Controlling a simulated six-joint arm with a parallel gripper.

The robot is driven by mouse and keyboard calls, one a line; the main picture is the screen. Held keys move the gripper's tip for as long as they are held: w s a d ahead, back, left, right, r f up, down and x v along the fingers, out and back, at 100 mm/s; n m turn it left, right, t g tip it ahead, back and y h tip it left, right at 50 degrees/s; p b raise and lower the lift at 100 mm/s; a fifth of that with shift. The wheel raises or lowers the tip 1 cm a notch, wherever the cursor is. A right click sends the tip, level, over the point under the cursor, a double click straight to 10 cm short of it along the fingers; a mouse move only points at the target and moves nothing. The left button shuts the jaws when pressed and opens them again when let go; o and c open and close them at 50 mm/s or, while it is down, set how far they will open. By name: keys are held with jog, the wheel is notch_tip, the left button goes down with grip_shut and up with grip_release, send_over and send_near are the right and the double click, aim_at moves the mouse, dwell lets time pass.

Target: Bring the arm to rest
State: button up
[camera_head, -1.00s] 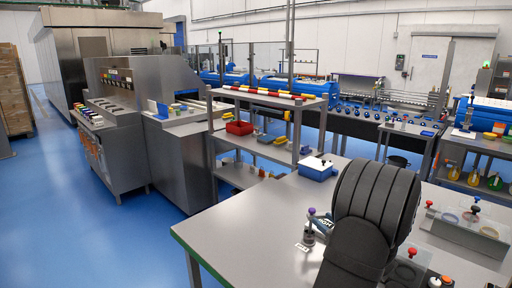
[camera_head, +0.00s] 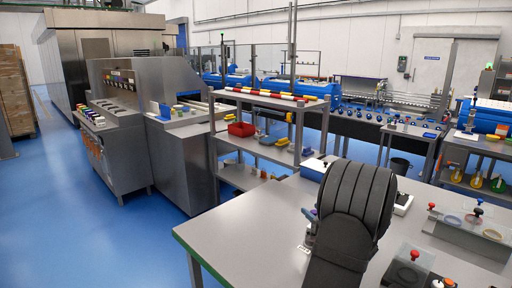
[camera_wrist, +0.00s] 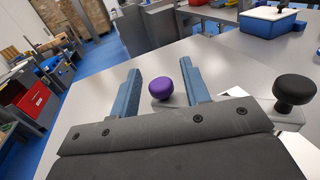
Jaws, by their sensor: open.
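My gripper (camera_wrist: 162,76) is open, with its two blue-grey fingers spread apart in the wrist view. A purple knob (camera_wrist: 162,89) shows between the fingers, and nothing is seen clamped. I cannot tell how far below or ahead of the fingers the knob sits. A black knob (camera_wrist: 294,89) stands to the right of the fingers. In the head view my dark arm covers most of the gripper; a finger (camera_head: 309,214) shows at its left edge, over the grey table (camera_head: 235,225).
A blue box with a white lid (camera_head: 312,171) stands at the table's back edge; it also shows in the wrist view (camera_wrist: 262,24). A clear stand with a red knob (camera_head: 414,254) is right of my arm. The table's left part is bare. A shelf with a red bin (camera_head: 241,129) stands behind.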

jog(key=shift+s+d+f, duration=0.2)
jog(key=shift+s+f, duration=0.1)
jog(key=v, duration=1.7)
jog(key=x, duration=1.8)
jog(key=shift+a, duration=0.1)
notch_tip(320, 180, up, 4)
jog(key=shift+s, duration=0.15)
jog(key=v, duration=1.8)
jog(key=w+a+f+n+g+h, duration=0.1)
jog(key=w+a+f+n+g, duration=0.3)
jog(key=n+g, duration=0.5)
jog(key=shift+w+f+g, duration=0.3)
jog(key=shift+f+g, duration=0.65)
jog(key=shift+g, duration=0.45)
jog(key=shift+n, duration=0.3)
jog(key=shift+o, duration=0.5)
